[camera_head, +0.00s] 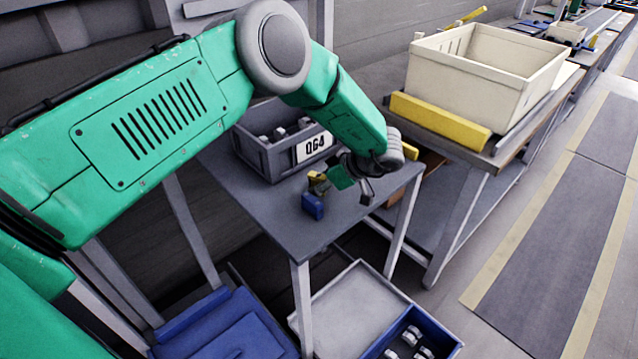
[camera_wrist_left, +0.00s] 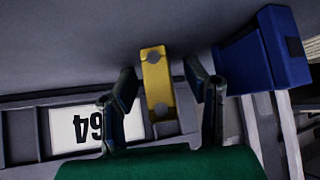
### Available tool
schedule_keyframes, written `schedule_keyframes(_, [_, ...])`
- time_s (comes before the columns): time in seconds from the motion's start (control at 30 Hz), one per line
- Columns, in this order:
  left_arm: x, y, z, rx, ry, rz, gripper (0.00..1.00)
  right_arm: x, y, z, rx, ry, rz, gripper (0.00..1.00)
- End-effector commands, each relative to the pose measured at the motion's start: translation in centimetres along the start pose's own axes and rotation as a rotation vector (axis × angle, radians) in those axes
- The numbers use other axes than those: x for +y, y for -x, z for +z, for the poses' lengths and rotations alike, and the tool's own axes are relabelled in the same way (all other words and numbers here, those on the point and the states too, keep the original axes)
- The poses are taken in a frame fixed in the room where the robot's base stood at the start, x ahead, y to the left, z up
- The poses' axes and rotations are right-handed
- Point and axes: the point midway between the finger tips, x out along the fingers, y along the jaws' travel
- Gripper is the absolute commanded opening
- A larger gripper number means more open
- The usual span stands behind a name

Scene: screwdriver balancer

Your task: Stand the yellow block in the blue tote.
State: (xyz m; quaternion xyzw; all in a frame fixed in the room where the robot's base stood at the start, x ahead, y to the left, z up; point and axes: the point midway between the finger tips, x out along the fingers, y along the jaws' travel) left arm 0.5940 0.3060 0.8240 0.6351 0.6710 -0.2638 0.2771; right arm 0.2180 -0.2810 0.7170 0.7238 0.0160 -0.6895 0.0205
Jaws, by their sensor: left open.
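The yellow block (camera_head: 317,178) is on the grey table (camera_head: 265,205), partly hidden by my left gripper (camera_head: 344,184) in the head view. In the left wrist view the yellow block (camera_wrist_left: 157,88) appears as an upright bar with two round grey spots. It lies between the two spread fingers of my left gripper (camera_wrist_left: 158,82), with gaps on both sides, so the fingers are open and not closed on it. A blue tote (camera_head: 412,337) with several pale metal parts is low at the bottom right of the head view, cut off by the frame. My right gripper is out of view.
A blue block (camera_head: 313,206) stands close to the yellow block. A grey bin (camera_head: 262,160) with a number label is behind them. A pale tray (camera_head: 345,300) is below the table. A cream crate (camera_head: 480,75) and a yellow bar (camera_head: 440,118) are on the right bench.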

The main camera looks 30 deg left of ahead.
Motion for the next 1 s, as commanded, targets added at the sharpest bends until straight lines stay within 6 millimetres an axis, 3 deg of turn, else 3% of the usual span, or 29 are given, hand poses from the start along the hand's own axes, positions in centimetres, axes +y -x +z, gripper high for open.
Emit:
schedule_keyframes(0.17, [0.0,0.0,0.0,0.0,0.001,0.001,0.41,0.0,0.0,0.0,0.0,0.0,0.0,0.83])
schedule_keyframes(0.3, [0.0,0.0,0.0,0.0,0.001,0.001,0.0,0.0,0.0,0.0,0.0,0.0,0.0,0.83])
schedule_keyframes(0.67, [0.1,0.2,-0.2,0.0,0.001,0.001,0.0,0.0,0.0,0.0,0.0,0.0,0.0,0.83])
schedule_keyframes(1.0, [0.1,4.5,-4.5,-0.002,0.004,0.002,0.0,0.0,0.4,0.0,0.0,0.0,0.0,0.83])
